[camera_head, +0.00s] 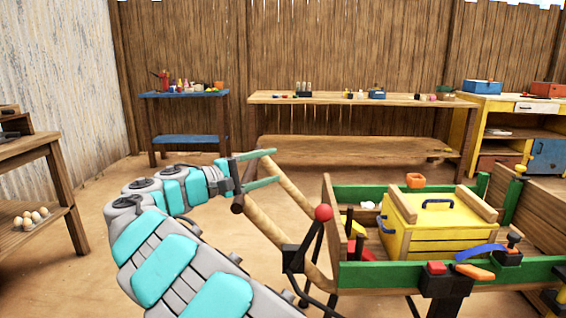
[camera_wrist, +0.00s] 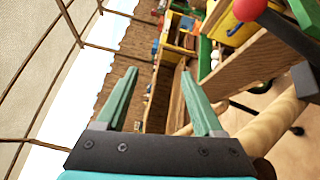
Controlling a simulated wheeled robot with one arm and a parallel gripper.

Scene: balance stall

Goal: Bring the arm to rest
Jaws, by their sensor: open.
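My gripper (camera_head: 275,168) is at the end of my teal and grey arm, which reaches up from the bottom of the head view. Its two green fingers are spread apart with nothing between them. In the wrist view the open fingers (camera_wrist: 160,95) point away toward the benches. In the head view the gripper overlaps the upper end of the wooden handle bars (camera_head: 285,235) of a cart. I cannot tell whether it touches them. The red ball knob (camera_head: 323,212) of a lever stands to the right of the gripper.
The cart, with a green rim (camera_head: 400,273), holds a yellow box (camera_head: 435,225) at the right. A long wooden bench (camera_head: 350,98), a blue table (camera_head: 185,95) and a yellow cabinet (camera_head: 480,100) stand at the back. A shelf with eggs (camera_head: 30,218) is at left. Floor left of my arm is clear.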

